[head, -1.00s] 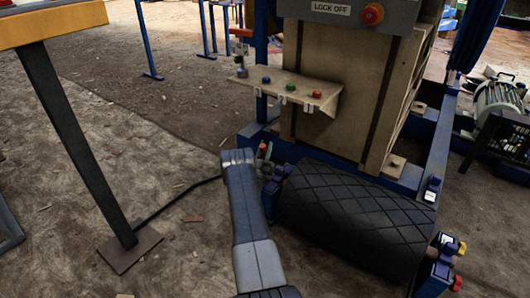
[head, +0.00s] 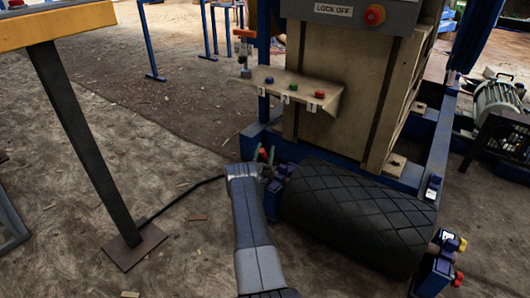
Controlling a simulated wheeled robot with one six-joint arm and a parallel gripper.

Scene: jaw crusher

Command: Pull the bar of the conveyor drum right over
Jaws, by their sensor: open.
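The conveyor drum (head: 358,212) is a black roller with a diamond-grooved surface, lying across the foot of the crusher. A blue bracket (head: 277,190) stands at its left end. A small red tip (head: 263,154) and a green piece show just above there; I cannot tell which belongs to the bar. My grey arm reaches up from the bottom edge to this left end. My gripper (head: 265,170) is small and partly hidden at the arm's end, beside the bracket. It is open; whether it touches the bar is unclear.
A blue bracket with yellow and red knobs (head: 447,266) stands at the drum's right end. A shelf with coloured buttons (head: 292,91) juts out above my gripper. A dark post (head: 88,150) stands at left, with a cable on the floor. Open floor lies between post and arm.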

